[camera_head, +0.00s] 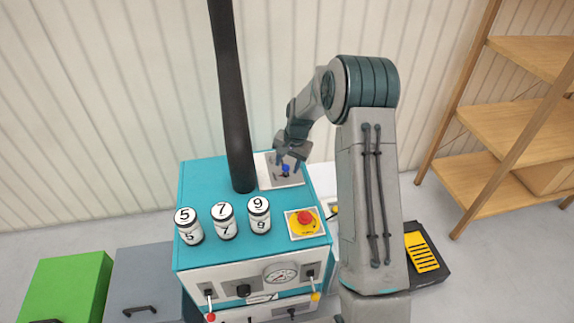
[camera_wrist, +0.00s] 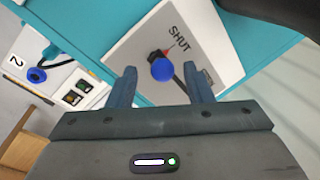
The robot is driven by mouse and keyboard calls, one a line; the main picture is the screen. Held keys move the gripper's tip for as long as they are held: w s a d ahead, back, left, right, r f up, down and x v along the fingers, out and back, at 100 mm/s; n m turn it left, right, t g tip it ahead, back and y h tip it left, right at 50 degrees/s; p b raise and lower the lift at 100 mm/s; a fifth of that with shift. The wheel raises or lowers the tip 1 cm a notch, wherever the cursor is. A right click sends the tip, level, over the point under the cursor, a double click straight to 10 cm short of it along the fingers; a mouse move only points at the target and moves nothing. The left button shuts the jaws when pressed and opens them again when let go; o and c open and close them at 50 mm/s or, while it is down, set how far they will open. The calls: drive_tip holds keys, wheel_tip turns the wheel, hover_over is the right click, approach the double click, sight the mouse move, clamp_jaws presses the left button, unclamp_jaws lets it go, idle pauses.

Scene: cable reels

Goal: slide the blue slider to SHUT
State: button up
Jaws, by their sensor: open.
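The blue slider (camera_head: 286,168) is a small blue knob on a grey-white plate (camera_head: 267,177) at the back right of the teal cabinet top. In the wrist view the blue knob (camera_wrist: 162,69) sits near a red mark, with the word SHUT on the plate (camera_wrist: 205,22) just beyond it. My gripper (camera_head: 287,155) is over the plate. In the wrist view my gripper (camera_wrist: 158,82) is open, with one finger on each side of the knob and a gap around it. Whether the fingers reach down to knob height is hard to tell.
A black post (camera_head: 238,130) rises beside the plate. Several numbered white cylinders (camera_head: 224,221) and a red button on a yellow base (camera_head: 305,218) stand on the teal cabinet top (camera_head: 206,175). A wooden shelf (camera_head: 500,125) is at right.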

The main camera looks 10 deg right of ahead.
wheel_tip(320, 180, up, 13)
drive_tip(key=s+d, duration=0.1)
drive_tip(key=d, duration=0.1)
drive_tip(key=shift+s+f+p, duration=0.2)
drive_tip(key=shift+p, duration=0.1)
drive_tip(key=s+a+r+n+h+p, duration=0.15)
drive_tip(key=s+r+n+p, duration=0.3)
drive_tip(key=s+r, duration=1.1)
drive_tip(key=s+n+t+p, duration=0.1)
drive_tip(key=s+n+p, duration=0.1)
drive_tip(key=s, duration=1.5)
drive_tip(key=shift+s+a+r+t+p, duration=0.15)
drive_tip(key=shift+a+r+t+p, duration=0.25)
drive_tip(key=shift+p, duration=0.4)
